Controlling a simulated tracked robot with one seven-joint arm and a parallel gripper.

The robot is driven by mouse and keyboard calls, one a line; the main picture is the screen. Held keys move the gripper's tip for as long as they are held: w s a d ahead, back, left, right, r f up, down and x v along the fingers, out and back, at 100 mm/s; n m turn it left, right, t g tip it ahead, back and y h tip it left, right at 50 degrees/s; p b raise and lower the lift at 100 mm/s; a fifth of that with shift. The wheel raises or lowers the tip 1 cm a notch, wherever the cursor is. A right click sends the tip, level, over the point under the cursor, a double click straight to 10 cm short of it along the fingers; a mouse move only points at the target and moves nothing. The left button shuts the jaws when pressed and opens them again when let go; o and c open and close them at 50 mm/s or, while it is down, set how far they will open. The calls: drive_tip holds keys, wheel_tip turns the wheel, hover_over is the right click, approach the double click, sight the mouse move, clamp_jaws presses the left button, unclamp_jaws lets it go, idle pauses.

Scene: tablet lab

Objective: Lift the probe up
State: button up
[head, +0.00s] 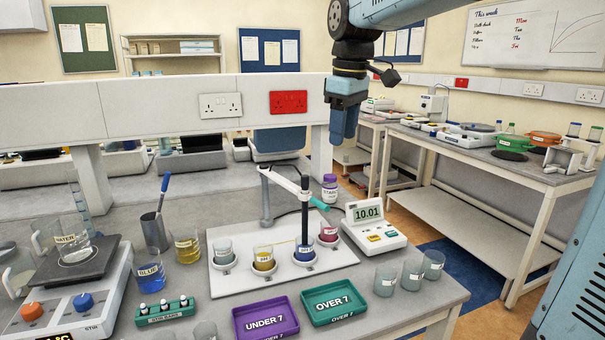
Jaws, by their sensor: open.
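The probe (305,218) is a dark upright rod on a jointed stand arm (282,181). Its lower end goes down into the blue-filled cup (304,256), so its tip is hidden.
The white board (225,284) also carries a grey, a yellow and a magenta cup. A purple bottle (329,188) stands close behind the probe. UNDER 7 (264,319) and OVER 7 (333,303) trays lie in front. Beakers (411,274) stand at right, a stirrer (75,290) at left.

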sight(304, 175)
drive_tip(key=w+a+n+g, duration=0.1)
drive_tip(key=w+a+n, duration=0.3)
drive_tip(key=w+a, duration=0.4)
drive_tip(key=shift+h, duration=0.3)
drive_tip(key=f, duration=1.3)
drive_tip(key=shift+s+d+f, duration=0.15)
drive_tip(key=shift+d, duration=0.1)
clamp_jaws()
